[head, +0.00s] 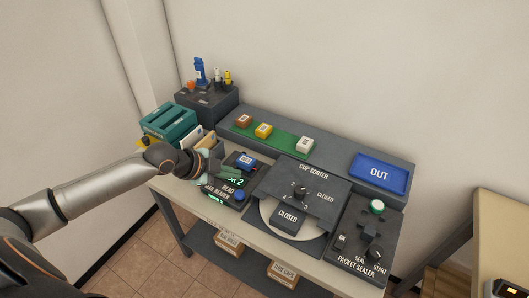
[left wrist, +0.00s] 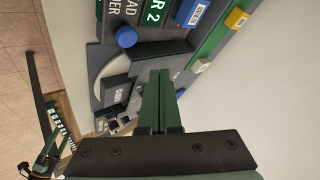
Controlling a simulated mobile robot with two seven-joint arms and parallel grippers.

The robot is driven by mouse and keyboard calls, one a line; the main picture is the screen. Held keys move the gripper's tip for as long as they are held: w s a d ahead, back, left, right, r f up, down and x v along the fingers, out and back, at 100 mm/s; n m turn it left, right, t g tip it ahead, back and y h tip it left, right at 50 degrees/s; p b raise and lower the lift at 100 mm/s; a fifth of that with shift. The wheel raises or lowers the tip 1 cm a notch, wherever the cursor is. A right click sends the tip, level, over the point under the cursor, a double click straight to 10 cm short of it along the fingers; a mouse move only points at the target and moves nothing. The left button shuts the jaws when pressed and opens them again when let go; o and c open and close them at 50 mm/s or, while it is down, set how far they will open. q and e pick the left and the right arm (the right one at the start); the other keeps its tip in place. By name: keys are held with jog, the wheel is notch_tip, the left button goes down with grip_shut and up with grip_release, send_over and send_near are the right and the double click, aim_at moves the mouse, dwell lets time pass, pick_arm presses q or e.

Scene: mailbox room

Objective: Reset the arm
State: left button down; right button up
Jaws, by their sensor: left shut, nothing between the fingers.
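My left arm comes in from the left in the head view. Its gripper (head: 230,176) is shut and empty, over the reader (head: 222,194) at the table's left end. Its green fingers partly hide the reader's display and lettering. In the left wrist view the shut fingers (left wrist: 160,80) point up the picture, with nothing between them. A blue block with a white label (head: 246,160) sits on the reader's back part, just beyond the fingers. The reader's blue button (head: 240,196) is close to them. I cannot tell if the fingers touch anything. My right gripper does not show clearly.
Teal bins (head: 168,122) stand left. Cartons (head: 283,273) lie on the lower shelf.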

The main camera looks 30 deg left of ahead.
pick_arm(q)
jog(key=shift+n+g, duration=0.7)
jog(key=s+d+f, duration=0.1)
jog(key=s+d, duration=0.1)
jog(key=s+d+f, duration=0.1)
jog(key=d+f, duration=0.1)
jog(key=s+d+f, duration=0.1)
jog(key=s+d, duration=0.1)
jog(key=shift+s+d+f, duration=0.2)
jog(key=shift+s+f, duration=0.15)
jog(key=shift+f, duration=0.05)
jog(key=s+d+f+n+g+y, duration=0.1)
jog(key=s+d+n+g+y, duration=0.1)
jog(key=s+n, duration=0.55)
jog(key=s+d+f+n+g+y, duration=0.15)
jog(key=s+n, duration=0.25)
jog(key=s, duration=0.6)
jog(key=w+d+f+t, duration=0.2)
jog(key=f+t, duration=0.1)
jog(key=f, duration=0.2)
jog(key=w+d+f+t+h, duration=0.1)
jog(key=w+f+t, duration=0.1)
jog(key=f, duration=0.3)
jog(key=shift+w+d+f+t, duration=0.25)
jog(key=shift+d+f+t, duration=0.1)
jog(key=shift+t, duration=0.2)
